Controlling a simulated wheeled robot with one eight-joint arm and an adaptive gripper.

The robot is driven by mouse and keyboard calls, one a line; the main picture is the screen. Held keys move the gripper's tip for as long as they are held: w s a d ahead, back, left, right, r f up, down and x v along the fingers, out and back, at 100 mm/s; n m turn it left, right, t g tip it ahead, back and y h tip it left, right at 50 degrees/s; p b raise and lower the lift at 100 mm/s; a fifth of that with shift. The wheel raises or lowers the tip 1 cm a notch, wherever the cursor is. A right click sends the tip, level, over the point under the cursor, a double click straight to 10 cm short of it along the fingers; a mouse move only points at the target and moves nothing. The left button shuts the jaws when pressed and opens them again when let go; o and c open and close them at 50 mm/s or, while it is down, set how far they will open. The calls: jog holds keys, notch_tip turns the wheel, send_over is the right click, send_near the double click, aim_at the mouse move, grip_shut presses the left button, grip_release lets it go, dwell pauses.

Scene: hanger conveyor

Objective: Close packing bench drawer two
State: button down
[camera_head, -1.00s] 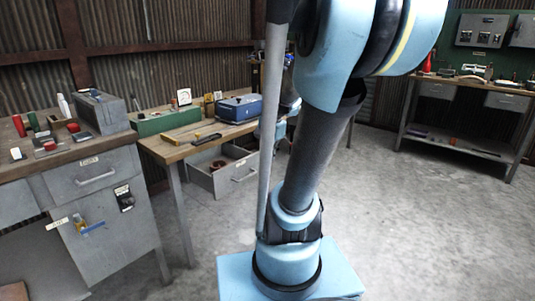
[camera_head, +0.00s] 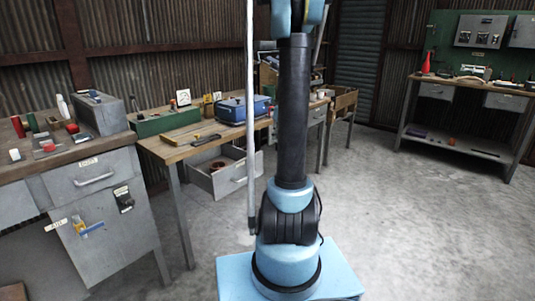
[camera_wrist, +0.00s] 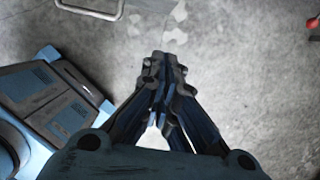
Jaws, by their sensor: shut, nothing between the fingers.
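A grey drawer (camera_head: 222,178) is pulled out under the wooden-topped bench (camera_head: 190,148) left of centre in the head view. Its front has a small handle and faces the floor area, and a brown round item lies inside it. I cannot read a label that says which drawer it is. My gripper (camera_wrist: 164,72) is shut and empty in the wrist view, above the concrete floor. The head view does not show my gripper, and my arm covers part of the scene right of the drawer.
A grey cabinet (camera_head: 85,175) with a drawer stands at the left. A blue box (camera_head: 243,108) sits on the bench. Another bench with a tan, open-topped box or drawer (camera_head: 344,98) stands behind my arm. Floor at right is clear.

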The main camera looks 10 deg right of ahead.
jog(key=w+a+f, duration=0.3)
jog(key=w+f, duration=0.2)
jog(key=f, duration=0.4)
jog(key=shift+w+a+f, duration=0.25)
jog(key=shift+a+f, duration=0.05)
jog(key=shift+f, duration=0.1)
dwell(0.4)
